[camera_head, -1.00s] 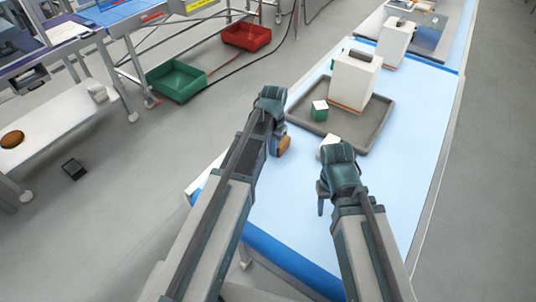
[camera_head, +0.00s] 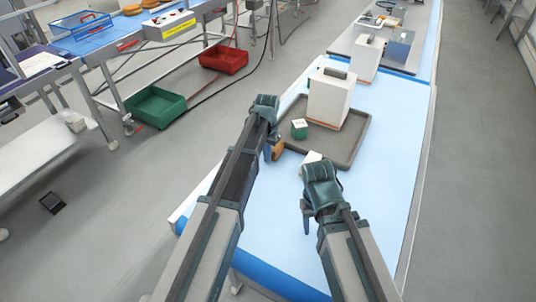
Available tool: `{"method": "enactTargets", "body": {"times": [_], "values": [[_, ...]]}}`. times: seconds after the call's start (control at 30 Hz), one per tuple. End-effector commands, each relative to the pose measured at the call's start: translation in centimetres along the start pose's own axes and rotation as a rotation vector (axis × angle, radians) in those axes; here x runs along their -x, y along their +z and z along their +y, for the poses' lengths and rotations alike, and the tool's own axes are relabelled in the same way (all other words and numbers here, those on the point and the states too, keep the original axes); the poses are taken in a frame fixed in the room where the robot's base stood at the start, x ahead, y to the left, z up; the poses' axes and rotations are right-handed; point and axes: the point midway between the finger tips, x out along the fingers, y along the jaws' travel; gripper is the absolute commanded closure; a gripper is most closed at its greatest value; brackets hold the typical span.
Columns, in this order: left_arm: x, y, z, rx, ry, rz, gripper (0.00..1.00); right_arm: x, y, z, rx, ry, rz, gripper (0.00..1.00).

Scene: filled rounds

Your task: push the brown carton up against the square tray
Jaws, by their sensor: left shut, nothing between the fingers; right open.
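The brown carton (camera_head: 278,150) is small and stands on the pale blue table top, by the near left edge of the square tray (camera_head: 347,160). The tray is grey-brown with a low rim. I cannot tell whether carton and tray touch. My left gripper (camera_head: 268,152) is shut and empty, just left of the carton and partly overlapping it in the picture; contact is unclear. My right gripper (camera_head: 307,226) is open and empty, over the table nearer to me.
A tall white box (camera_head: 329,98) and a green-and-white cube (camera_head: 299,129) are in the tray. A white item (camera_head: 312,158) lies before the tray, partly hidden by my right arm. Another white box (camera_head: 367,60) stands behind. The table's right side is clear.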

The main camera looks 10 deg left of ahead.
Motion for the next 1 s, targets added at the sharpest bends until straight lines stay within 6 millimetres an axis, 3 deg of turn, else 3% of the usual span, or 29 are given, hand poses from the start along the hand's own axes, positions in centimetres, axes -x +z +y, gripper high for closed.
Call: {"method": "enactTargets", "body": {"times": [0.17, 0.7, 1.0], "values": [[0.0, 2.8, 0.6, 0.0, -0.001, 0.001, 1.0, 0.0, 0.0, 0.0, 0.0, 0.0, 0.0, 0.5], [8.6, 2.4, 0.4, 0.0, -0.001, 0.001, 1.0, 8.5, 0.5, 0.8, -0.015, -0.003, 0.0, 0.5], [10.1, 2.4, 0.4, 0.0, -0.001, 0.001, 1.0, 10.1, 0.6, 0.9, -0.012, -0.003, -0.002, 0.5]]}}
